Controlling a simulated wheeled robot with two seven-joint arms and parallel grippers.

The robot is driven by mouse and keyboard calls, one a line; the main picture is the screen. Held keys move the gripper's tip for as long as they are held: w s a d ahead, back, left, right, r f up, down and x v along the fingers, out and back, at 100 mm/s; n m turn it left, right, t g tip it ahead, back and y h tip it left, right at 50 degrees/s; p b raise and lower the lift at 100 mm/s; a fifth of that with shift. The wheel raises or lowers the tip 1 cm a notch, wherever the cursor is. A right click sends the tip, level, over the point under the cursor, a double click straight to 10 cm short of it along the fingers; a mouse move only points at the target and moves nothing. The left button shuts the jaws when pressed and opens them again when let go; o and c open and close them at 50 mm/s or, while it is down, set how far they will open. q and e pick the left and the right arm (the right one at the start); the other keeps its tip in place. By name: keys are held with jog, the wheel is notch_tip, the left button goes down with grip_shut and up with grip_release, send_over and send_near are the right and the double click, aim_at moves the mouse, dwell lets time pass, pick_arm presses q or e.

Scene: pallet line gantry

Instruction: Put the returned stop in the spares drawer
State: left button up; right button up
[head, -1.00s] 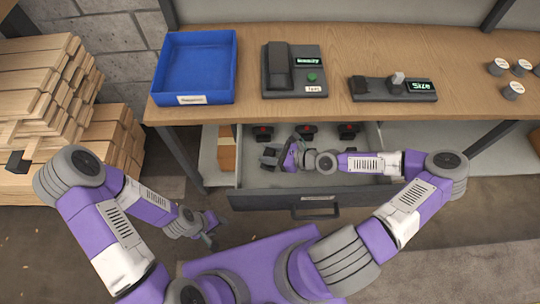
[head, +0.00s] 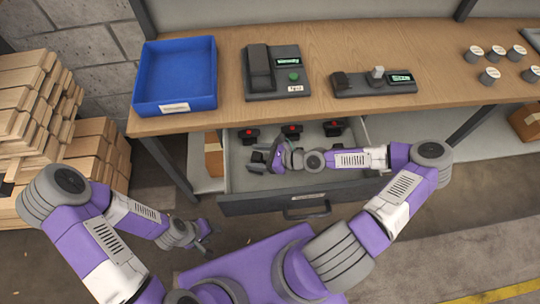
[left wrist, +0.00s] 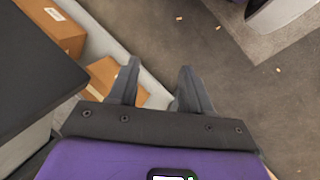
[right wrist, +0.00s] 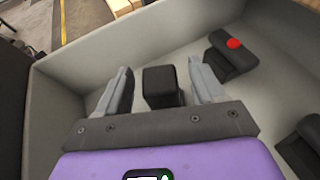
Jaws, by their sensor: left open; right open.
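The spares drawer (head: 310,204) is pulled open below the bench. Several dark stops show in it; three with red tops stand along its back, such as this one (head: 291,130). My right gripper (head: 262,160) is open, low inside the drawer near its left end. In the right wrist view a dark block (right wrist: 160,87), likely the returned stop, is between the open fingertips (right wrist: 160,90). Whether it rests on the drawer floor is partly hidden by the gripper. My left gripper (head: 207,232) is open and empty, in front of the drawer's left side, above the floor.
A blue tray (head: 176,107), a dark device with a green button (head: 275,72) and a size gauge (head: 374,84) stand on the wooden bench (head: 430,60). Several white-topped pucks lie at the right. Stacked wood (head: 40,120) stands left. Cartons (left wrist: 55,30) sit beside the drawer.

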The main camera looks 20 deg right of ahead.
jog(key=p+v, duration=0.3)
jog(key=v, duration=0.9)
jog(key=shift+r, duration=0.1)
